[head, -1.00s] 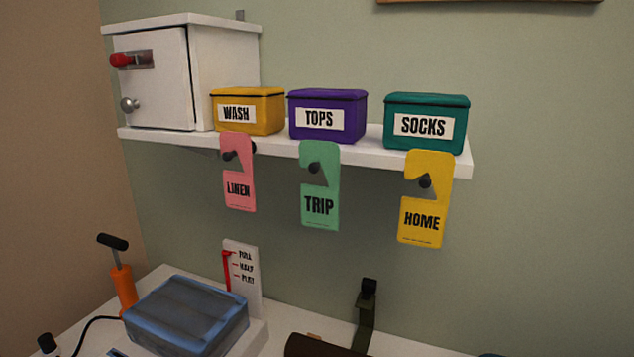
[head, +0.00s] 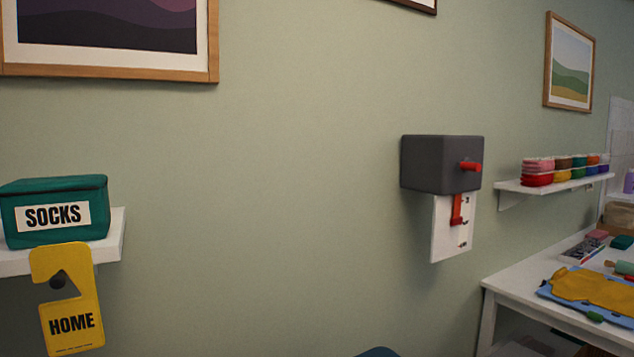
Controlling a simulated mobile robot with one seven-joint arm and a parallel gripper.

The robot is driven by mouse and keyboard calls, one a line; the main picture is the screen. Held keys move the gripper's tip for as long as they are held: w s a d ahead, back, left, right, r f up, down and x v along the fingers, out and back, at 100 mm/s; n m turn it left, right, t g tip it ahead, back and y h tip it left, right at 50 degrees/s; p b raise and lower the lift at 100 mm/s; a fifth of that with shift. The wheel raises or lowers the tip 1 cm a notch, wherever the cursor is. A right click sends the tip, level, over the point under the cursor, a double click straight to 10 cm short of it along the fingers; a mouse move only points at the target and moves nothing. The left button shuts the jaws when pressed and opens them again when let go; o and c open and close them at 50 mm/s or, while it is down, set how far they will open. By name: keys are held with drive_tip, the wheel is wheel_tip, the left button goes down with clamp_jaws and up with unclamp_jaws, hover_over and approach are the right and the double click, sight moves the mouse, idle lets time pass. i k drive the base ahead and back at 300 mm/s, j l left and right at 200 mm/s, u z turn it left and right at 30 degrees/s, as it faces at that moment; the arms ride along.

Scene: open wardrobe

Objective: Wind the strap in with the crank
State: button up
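A dark grey box (head: 432,165) is fixed to the wall right of the middle. A short red handle (head: 470,167) sticks out of its front; this looks like the crank. A white plate (head: 441,230) with dark marks hangs below the box. A red pointer (head: 457,210) sits on the plate's upper part, its foot near the middle mark. The marks are too small to read. No strap can be made out in this view. My gripper is not in view.
A shelf end at left holds a teal SOCKS box (head: 55,210), with a yellow HOME tag (head: 68,300) hanging in front. The wall between is bare.

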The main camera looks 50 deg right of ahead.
sight(473, 166)
drive_tip(key=k+l, duration=0.35)
drive_tip(key=k+l+z, duration=0.15)
drive_tip(key=z, duration=0.2)
drive_tip(key=k+l+z, duration=0.15)
drive_tip(key=l+z, duration=0.25)
drive_tip(key=z, duration=1)
